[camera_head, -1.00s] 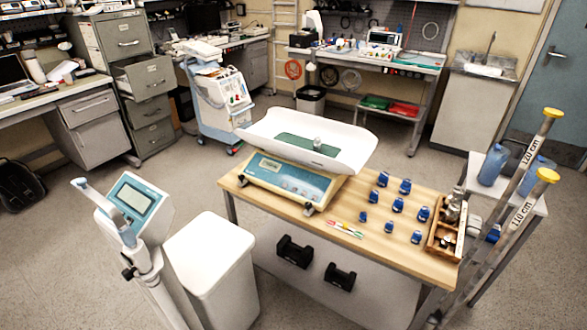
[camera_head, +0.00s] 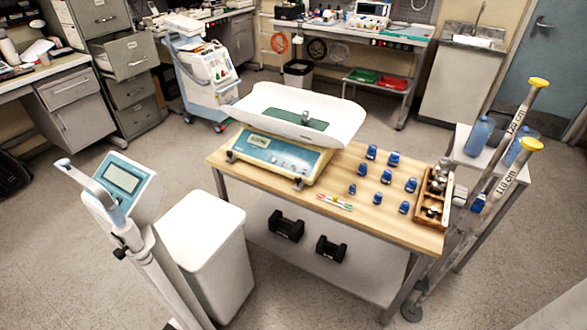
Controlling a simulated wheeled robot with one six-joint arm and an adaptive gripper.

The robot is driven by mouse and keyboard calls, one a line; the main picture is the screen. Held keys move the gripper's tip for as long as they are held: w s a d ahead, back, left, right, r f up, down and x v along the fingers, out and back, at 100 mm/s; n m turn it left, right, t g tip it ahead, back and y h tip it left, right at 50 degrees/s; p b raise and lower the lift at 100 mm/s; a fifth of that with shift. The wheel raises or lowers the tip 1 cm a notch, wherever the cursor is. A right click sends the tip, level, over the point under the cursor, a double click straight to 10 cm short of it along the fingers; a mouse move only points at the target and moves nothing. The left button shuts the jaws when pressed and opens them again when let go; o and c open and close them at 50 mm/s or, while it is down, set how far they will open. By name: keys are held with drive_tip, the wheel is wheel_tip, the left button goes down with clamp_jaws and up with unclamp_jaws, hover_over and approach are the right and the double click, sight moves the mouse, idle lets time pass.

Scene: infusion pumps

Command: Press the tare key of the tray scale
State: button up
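The tray scale (camera_head: 284,158) stands on the left part of a wooden table. It has a yellowish body with a blue front panel, a small display at the panel's left, and small keys to the right of it. The key labels are too small to read, so I cannot tell which is the tare key. A wide white tray (camera_head: 345,116) sits on top, with a green mat and a small metal weight (camera_head: 305,117) in it. My gripper is not in view.
On the wooden table (camera_head: 290,205) are several blue weights (camera_head: 386,177), coloured pens (camera_head: 334,202) and a wooden box (camera_head: 431,210). A column with a display (camera_head: 123,179) and a white bin (camera_head: 203,245) stand at left. Height poles (camera_head: 505,180) stand at right. Floor shows in front.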

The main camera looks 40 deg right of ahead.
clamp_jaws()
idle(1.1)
